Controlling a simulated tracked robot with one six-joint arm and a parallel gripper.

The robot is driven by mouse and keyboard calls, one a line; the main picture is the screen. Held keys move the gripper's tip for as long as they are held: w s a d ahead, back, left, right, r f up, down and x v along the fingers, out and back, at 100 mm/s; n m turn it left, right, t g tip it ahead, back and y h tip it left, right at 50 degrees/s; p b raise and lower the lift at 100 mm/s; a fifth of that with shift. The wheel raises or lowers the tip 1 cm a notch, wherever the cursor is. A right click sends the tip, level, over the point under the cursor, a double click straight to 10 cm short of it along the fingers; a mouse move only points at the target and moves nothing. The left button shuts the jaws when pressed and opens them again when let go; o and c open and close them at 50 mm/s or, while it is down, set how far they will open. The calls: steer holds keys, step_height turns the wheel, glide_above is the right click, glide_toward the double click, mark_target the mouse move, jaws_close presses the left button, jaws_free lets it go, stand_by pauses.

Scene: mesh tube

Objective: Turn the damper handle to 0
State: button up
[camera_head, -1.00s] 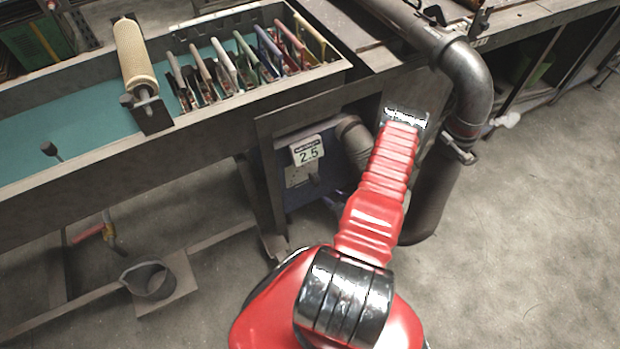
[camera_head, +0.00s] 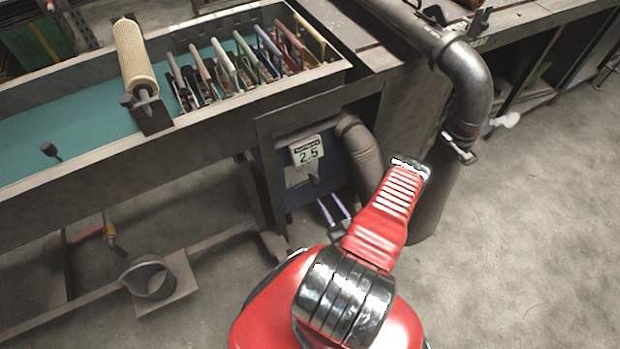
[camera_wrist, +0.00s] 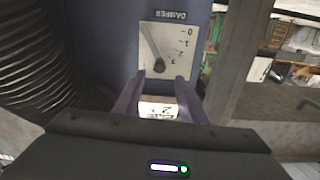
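The damper dial plate (camera_wrist: 168,45) is pale, with a DAMPER label and numbers from 0 up, upside down in the wrist view. The dark damper handle (camera_wrist: 158,64) is on it; its exact pointing is hard to read. In the head view my gripper (camera_head: 330,199) shows just below the plate.
A ribbed hose (camera_head: 360,150) leaves the box on its right; it fills the left of the wrist view (camera_wrist: 40,55). A large metal pipe (camera_head: 467,80) runs down further right. A table leg (camera_head: 260,195) stands left of the box. Open floor lies at right.

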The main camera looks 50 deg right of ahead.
mark_target(311, 177)
steer(key=x, duration=1.4)
steer(key=shift+s, duration=0.1)
jaws_close()
stand_by(0.4)
